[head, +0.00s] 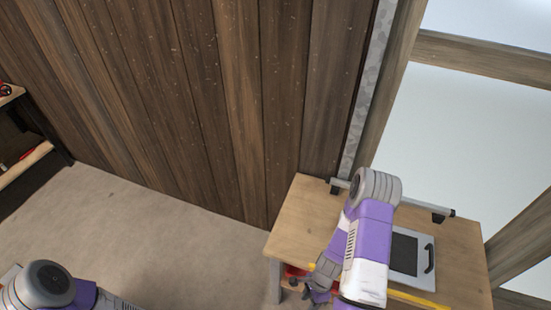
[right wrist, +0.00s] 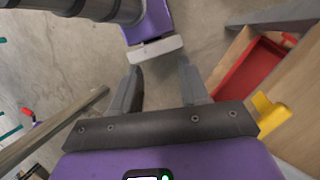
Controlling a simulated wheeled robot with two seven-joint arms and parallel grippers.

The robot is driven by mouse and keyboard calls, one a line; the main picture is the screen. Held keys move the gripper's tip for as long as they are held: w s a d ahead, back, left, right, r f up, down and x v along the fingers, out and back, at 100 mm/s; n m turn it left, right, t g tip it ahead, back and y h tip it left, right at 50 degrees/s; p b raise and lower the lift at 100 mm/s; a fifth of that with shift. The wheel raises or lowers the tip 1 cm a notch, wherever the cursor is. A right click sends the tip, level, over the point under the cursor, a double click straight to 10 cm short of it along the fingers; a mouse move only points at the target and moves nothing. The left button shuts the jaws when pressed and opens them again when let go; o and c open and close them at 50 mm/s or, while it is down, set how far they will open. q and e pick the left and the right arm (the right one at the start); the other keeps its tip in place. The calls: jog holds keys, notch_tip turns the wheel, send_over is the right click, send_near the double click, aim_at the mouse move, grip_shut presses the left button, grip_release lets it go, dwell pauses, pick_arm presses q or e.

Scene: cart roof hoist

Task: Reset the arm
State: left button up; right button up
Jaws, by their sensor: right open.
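My right arm, purple and white with a grey elbow, is raised and bent in front of the workbench (head: 290,222) in the head view. In the right wrist view my right gripper (right wrist: 160,68) is open, its two dark grey fingers apart with nothing between them. Bare concrete floor shows past the fingertips.
On the workbench lie a grey panel with a dark face (head: 404,252), a long bar (head: 420,208) and a yellow strip (head: 418,299). A red drawer or bin (right wrist: 250,78) and a yellow piece (right wrist: 268,116) are right of the right gripper. Shelves (head: 25,160) stand left; open floor (head: 150,225) lies between.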

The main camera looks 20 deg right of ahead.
jog(key=w+a+r+n+t, duration=0.1)
jog(key=w+a+r+n, duration=0.1)
jog(key=a+n, duration=0.55)
jog(key=w+a+r+n+t, duration=0.1)
jog(key=w+a+r+n, duration=0.1)
jog(key=a+n, duration=0.55)
notch_tip(320, 180, down, 16)
jog(key=n+b, duration=0.2)
jog(key=b, duration=1.3)
jog(key=shift+w+d+r+n+y+b, duration=0.25)
jog(key=shift+w+n+y+b, duration=0.05)
